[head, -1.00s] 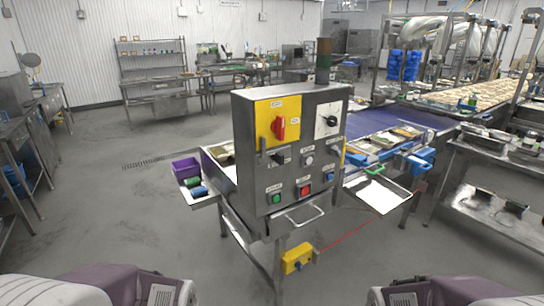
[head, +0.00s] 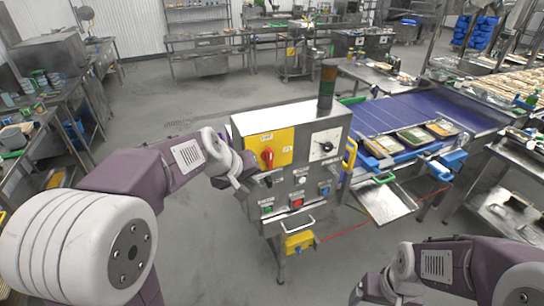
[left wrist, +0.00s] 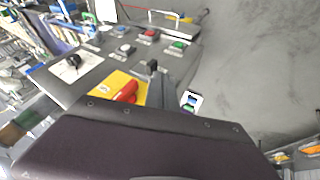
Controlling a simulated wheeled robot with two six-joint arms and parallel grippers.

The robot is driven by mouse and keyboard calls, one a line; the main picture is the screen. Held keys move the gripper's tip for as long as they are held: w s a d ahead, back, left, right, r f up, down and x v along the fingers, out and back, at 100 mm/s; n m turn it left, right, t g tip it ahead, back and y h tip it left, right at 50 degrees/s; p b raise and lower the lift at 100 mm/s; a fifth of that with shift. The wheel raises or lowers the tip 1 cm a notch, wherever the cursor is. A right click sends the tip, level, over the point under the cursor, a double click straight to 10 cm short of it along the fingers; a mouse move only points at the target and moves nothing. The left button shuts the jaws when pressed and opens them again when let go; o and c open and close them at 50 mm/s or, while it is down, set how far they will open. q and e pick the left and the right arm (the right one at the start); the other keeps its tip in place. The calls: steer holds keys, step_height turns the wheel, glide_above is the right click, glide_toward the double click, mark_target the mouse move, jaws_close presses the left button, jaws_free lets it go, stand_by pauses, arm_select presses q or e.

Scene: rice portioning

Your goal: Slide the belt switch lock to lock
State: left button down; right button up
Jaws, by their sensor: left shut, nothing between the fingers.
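The control box (head: 312,170) stands in the middle of the head view. Its upper left holds a yellow plate (head: 283,147) with a red rotary switch (head: 267,157); the switch also shows in the left wrist view (left wrist: 126,92). Below the plate is a small dark control (head: 268,182). I cannot tell which small part is the lock slide. My left gripper (head: 240,183) is shut and empty at the box's left edge, beside and below the yellow plate. Whether it touches the box is unclear. My right gripper (head: 360,291) is low at the bottom, its fingers too small to read.
A green button (head: 267,209), red button (head: 297,203) and blue button (head: 324,191) sit low on the panel. A signal tower (head: 327,84) rises from the box. A blue conveyor (head: 400,115) with trays lies at the right.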

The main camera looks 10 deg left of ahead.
arm_select(q)
steer(key=r, duration=0.2)
steer(key=p, duration=0.1)
glide_toward(262, 183)
steer(key=shift+w+d+f, duration=1.1)
steer(key=shift+d+f, duration=0.15)
steer(key=shift+f, duration=1.15)
arm_select(e)
step_height(262, 183, up, 2)
steer(key=shift+a+r, duration=0.15)
steer(key=shift+r, duration=0.05)
arm_select(q)
steer(key=shift+s, duration=0.1)
arm_select(e)
steer(key=shift+s, duration=0.1)
arm_select(q)
steer(key=shift+d+r+p, duration=0.15)
steer(key=shift+p, duration=0.2)
steer(key=w+d+p, duration=0.1)
steer(key=w+d, duration=0.1)
steer(key=shift+w+d+p, duration=0.1)
steer(key=shift+d+p, duration=0.3)
arm_select(e)
step_height(262, 183, up, 2)
steer(key=shift+a+r, duration=0.15)
steer(key=shift+r, duration=0.1)
